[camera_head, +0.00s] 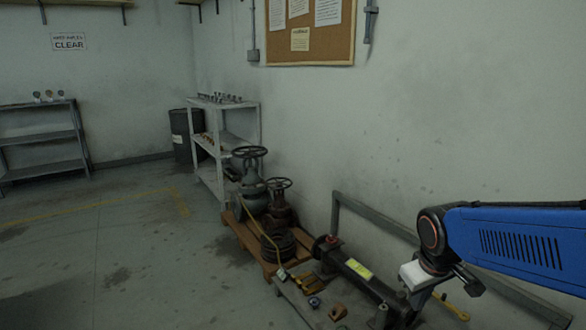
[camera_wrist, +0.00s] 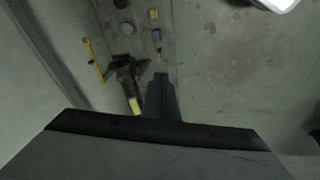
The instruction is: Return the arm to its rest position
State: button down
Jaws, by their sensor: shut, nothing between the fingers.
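My arm's blue link reaches in from the right edge of the head view and bends down at a dark joint above the right end of a low bench (camera_head: 300,300). My gripper (camera_wrist: 161,78) shows in the wrist view as one dark tapering shape, with its fingers together and nothing between them. In the head view its fingertips cannot be made out clearly. A dark pipe piece with a yellow label (camera_head: 359,269) lies on the bench; its label also shows in the wrist view (camera_wrist: 135,105), just left of my gripper.
Small parts and a yellow-handled tool (camera_wrist: 93,62) lie on the bench. A grey rail (camera_head: 375,215) runs behind it. Valves with handwheels (camera_head: 250,152) stand on a wooden pallet (camera_head: 250,240). A white shelf (camera_head: 221,150) stands further back. Floor at left is clear.

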jog(key=s+r+m+t+y, duration=0.1)
jog(key=s+r+m, duration=0.2)
jog(key=s, duration=1)
jog(key=shift+s+a+r+t, duration=0.3)
jog(key=shift+r+t, duration=0.1)
jog(key=shift+r, duration=0.1)
